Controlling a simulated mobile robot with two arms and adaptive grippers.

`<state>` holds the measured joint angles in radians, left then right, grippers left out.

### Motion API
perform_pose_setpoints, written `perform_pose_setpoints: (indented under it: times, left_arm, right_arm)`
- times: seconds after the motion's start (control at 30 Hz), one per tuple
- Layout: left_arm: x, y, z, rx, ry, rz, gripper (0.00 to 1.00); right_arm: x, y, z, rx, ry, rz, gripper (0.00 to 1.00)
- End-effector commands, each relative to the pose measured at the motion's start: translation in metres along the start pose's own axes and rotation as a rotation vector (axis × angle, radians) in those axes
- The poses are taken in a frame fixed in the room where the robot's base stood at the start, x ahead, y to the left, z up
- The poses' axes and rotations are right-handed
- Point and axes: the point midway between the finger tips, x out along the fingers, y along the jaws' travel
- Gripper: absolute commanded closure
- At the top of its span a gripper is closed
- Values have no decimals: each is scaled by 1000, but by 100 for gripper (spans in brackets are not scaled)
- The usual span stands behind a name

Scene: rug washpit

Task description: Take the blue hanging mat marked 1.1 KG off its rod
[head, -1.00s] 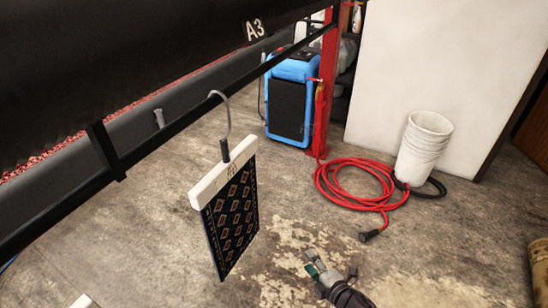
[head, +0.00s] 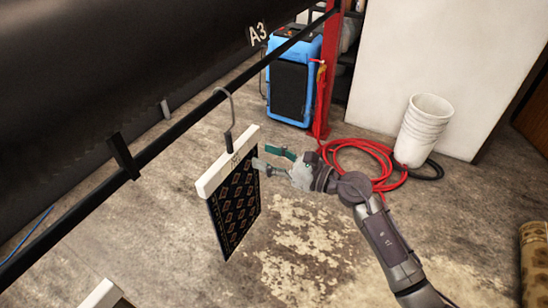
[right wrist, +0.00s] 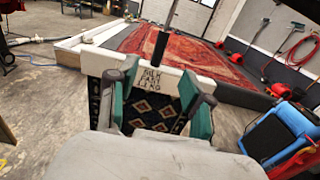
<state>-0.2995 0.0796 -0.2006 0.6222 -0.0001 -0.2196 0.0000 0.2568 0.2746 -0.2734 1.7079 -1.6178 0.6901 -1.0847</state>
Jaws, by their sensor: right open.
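The mat (head: 236,207) is dark navy with orange-brown diamonds. It hangs under a white clamp bar (head: 213,177), whose grey hook (head: 232,112) goes up over the black rod (head: 187,119). In the right wrist view the bar's dark lettering (right wrist: 152,80) is small; its last line seems to read 1.1 KG. My right gripper (head: 268,158) is open and empty, just right of the bar. In the right wrist view its two fingers (right wrist: 156,100) stand left and right of the lettering, with the mat behind them. I cannot tell whether they touch it. My left gripper is out of view.
A big black roll marked A3 (head: 258,34) lies behind the rod. A blue machine (head: 292,80), red post (head: 327,80), red hose (head: 365,148) and white buckets (head: 423,130) stand at the back. A white piece (head: 103,294) shows at the bottom left.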

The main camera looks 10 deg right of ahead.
Motion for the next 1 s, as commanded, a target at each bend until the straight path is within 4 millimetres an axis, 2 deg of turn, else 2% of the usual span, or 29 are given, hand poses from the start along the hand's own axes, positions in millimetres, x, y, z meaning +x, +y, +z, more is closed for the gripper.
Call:
perform_pose_setpoints:
  times: [0.43,1.0]
  left_arm:
    - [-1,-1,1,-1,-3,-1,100]
    - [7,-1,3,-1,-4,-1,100]
  right_arm:
    - [37,0,1,3,-2,0,50]
    - [83,0,-1,3,-1,0,50]
